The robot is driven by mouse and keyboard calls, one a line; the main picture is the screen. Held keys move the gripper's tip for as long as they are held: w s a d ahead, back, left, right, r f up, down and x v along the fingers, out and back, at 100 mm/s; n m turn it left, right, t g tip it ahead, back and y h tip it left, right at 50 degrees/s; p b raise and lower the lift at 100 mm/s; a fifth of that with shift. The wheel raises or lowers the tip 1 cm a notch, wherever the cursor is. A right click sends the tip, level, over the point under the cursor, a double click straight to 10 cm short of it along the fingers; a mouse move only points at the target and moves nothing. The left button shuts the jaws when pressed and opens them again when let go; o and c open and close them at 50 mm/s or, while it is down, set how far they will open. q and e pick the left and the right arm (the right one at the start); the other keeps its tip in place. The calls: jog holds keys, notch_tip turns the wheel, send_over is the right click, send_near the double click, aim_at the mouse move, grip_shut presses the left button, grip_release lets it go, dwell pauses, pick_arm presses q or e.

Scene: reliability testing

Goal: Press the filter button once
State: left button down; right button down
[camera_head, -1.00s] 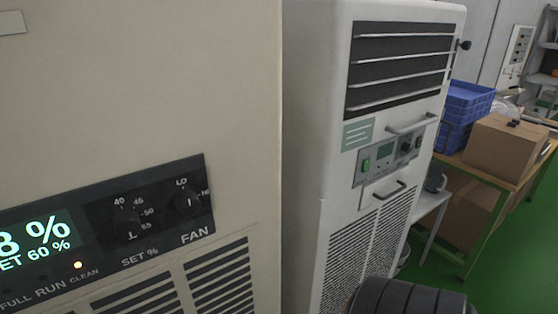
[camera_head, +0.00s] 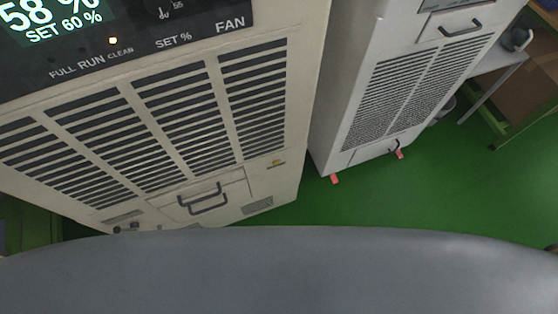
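A beige dehumidifier-like cabinet (camera_head: 300,60) fills the left side. The lower part of its black control panel (camera_head: 130,30) shows at the top left. The display (camera_head: 50,15) reads 58 % and SET 60 %. A small lamp (camera_head: 113,40) by the word CLEAN is lit orange-white. The words FULL, RUN, SET % and FAN are readable. I cannot make out a button marked filter; the upper panel is outside the picture. Neither of my grippers is in view.
Below the vent grilles is a dark handle (camera_head: 205,200) on a lower door. A white cabinet (camera_head: 345,90) stands to the right, with a light table (camera_head: 500,62) beyond it. The green floor (camera_head: 400,190) is clear between them. My own grey body covers the bottom.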

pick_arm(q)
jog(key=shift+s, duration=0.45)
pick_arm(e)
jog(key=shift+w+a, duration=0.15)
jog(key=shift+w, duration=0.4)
